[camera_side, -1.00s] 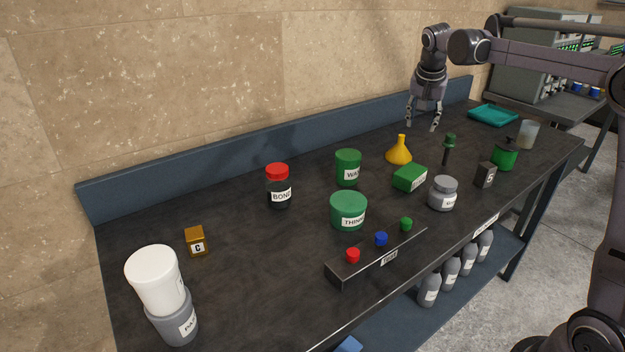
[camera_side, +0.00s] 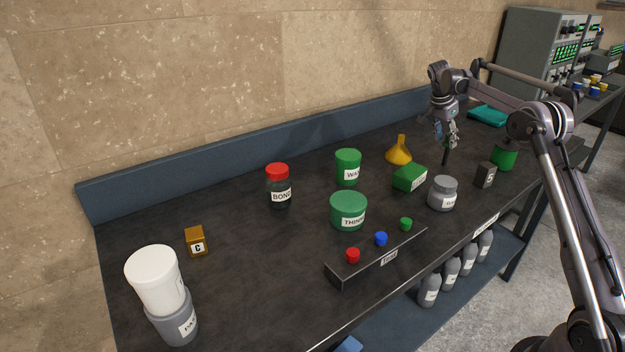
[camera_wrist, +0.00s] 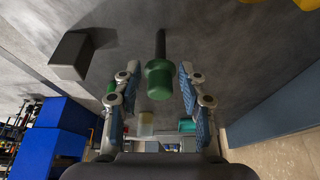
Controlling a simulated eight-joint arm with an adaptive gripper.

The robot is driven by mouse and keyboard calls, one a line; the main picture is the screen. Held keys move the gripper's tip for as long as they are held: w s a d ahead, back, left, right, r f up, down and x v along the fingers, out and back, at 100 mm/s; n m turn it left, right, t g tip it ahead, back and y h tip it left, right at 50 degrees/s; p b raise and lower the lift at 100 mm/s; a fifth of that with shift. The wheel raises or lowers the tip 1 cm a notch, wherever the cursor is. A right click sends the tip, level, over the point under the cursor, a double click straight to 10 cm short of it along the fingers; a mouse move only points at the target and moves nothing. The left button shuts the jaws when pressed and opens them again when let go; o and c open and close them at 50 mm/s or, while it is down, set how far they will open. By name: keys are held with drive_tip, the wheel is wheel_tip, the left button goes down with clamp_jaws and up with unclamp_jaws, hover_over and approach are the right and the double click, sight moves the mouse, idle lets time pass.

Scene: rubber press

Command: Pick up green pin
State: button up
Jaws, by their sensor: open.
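The green pin has a green head on a dark shaft. In the wrist view, the green pin (camera_wrist: 159,82) lies between the two fingers, its shaft pointing up the picture. In the side view my gripper (camera_side: 446,142) is at the pin's head and hides it, and only the dark shaft (camera_side: 445,157) shows below. My gripper (camera_wrist: 160,72) is open in the wrist view, with a finger on each side of the head and small gaps to it.
A green block (camera_side: 409,178), a yellow funnel (camera_side: 399,152), a grey jar (camera_side: 442,194) and a dark box (camera_side: 484,174) stand around the pin. A green can (camera_side: 503,157) is to the right. A rack (camera_side: 350,272) with red, blue and green knobs is nearer the front.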

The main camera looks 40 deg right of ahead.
sight(446, 146)
drive_tip(key=shift+x, duration=3.55)
drive_tip(key=shift+a, duration=0.1)
clamp_jaws()
